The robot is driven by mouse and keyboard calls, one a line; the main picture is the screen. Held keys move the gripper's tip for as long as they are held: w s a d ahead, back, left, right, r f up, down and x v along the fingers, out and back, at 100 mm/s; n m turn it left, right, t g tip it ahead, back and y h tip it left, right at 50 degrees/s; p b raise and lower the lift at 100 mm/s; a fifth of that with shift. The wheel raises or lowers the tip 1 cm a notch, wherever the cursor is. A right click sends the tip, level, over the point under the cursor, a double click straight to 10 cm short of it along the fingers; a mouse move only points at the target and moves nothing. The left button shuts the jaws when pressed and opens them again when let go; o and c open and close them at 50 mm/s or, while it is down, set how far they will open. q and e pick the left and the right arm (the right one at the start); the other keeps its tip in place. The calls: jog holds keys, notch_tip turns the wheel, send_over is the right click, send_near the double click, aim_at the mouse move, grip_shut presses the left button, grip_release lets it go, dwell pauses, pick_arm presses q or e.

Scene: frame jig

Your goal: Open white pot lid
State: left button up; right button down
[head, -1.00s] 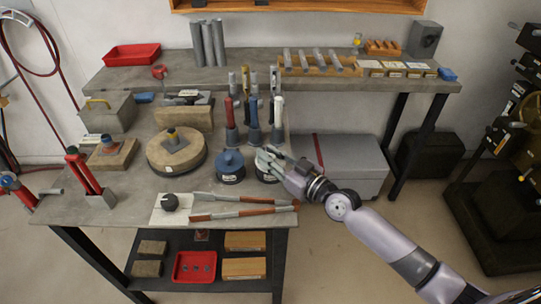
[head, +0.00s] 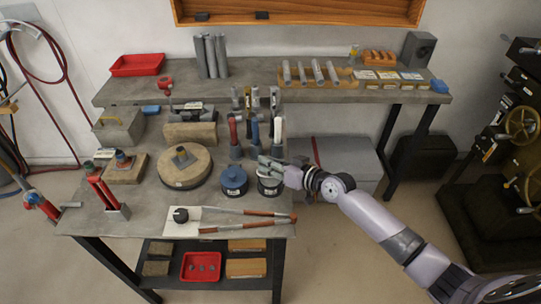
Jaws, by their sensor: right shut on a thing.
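The white pot (head: 269,188) stands near the right edge of the workbench; its side looks dark with a pale label band. A blue-lidded pot (head: 233,184) stands just to its left. My right gripper (head: 268,168) reaches in from the right and is shut on the white pot's lid. The fingers hide most of the lid, and I cannot tell whether it is apart from the pot. My left gripper is not in view.
Upright red, blue and white-handled tools (head: 254,135) stand just behind the pots. Long-handled tongs (head: 245,227) lie in front. A round wooden block (head: 184,170) is to the left. A grey chest (head: 345,177) stands behind my right arm.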

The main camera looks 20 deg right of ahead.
jog(key=shift+w+d+r+m+g+p, duration=0.25)
jog(key=shift+w+r+m+g+p, duration=0.5)
jog(key=shift+g+p, duration=0.25)
jog(key=shift+w+d+m+g, duration=0.2)
jog(key=shift+w+m+g, duration=0.55)
jog(key=shift+g, duration=0.25)
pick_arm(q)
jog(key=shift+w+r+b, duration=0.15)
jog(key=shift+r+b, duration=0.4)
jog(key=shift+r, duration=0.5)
pick_arm(e)
jog(key=shift+w+d+f+m+g+y, duration=0.2)
jog(key=shift+w+m+g, duration=0.35)
jog(key=shift+g, duration=0.45)
jog(key=shift+w+d+f+m+g+y, duration=0.1)
jog(key=shift+w+d+m+g, duration=0.2)
jog(key=shift+w+g, duration=0.6)
jog(key=shift+s+a, duration=0.1)
jog(key=c, duration=1.5)
grip_release()
jog(key=shift+o, duration=0.2)
